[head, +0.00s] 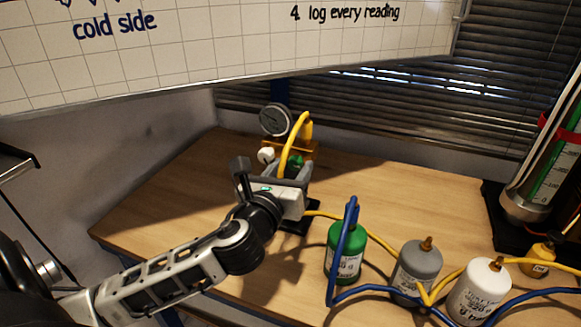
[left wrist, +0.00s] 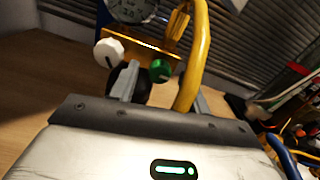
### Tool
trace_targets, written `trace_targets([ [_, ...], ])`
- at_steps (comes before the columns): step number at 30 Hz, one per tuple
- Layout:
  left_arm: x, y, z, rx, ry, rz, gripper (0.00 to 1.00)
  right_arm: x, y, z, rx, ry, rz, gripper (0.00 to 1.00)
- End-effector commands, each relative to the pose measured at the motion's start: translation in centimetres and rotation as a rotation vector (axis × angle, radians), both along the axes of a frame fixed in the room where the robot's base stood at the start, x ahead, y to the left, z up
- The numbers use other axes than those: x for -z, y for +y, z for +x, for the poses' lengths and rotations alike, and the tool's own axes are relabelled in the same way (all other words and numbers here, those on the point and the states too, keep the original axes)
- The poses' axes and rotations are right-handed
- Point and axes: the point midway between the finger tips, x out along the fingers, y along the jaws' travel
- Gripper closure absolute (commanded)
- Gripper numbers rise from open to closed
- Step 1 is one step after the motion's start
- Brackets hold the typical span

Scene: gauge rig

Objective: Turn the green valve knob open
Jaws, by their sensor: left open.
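The green valve knob (head: 296,162) sits on the front of a brass gauge block (head: 307,144) at the back of the table. In the left wrist view the green knob (left wrist: 160,70) shows a pale line on its face and lies between my open fingers, farther out. My left gripper (head: 291,172) is open in front of the block; it also shows in the left wrist view (left wrist: 165,85). I cannot tell whether a finger touches the knob. A white knob (left wrist: 108,52) is left of the green one, just outside the left finger. My right gripper is not in view.
A round gauge (head: 275,119) tops the rig. A yellow hose (left wrist: 193,50) runs down close by my right-hand finger. A green bottle (head: 346,250), grey bottle (head: 418,270) and white bottle (head: 480,292) stand at right with blue and yellow hoses. The table's left part is clear.

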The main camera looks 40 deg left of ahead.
Motion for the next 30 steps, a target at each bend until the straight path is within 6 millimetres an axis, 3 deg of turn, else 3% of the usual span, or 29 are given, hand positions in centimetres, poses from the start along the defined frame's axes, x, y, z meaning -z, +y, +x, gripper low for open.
trace_targets([
  [10,0.03,0.06,0.37,0.001,0.0,-0.001,0.53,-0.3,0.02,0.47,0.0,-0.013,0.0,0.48],
  [15,0.02,0.06,0.36,0.001,0.0,-0.001,0.98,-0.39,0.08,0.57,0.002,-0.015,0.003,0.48],
  [30,-0.09,0.09,0.35,0.0,-0.025,-0.107,0.98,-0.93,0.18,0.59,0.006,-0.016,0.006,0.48],
])
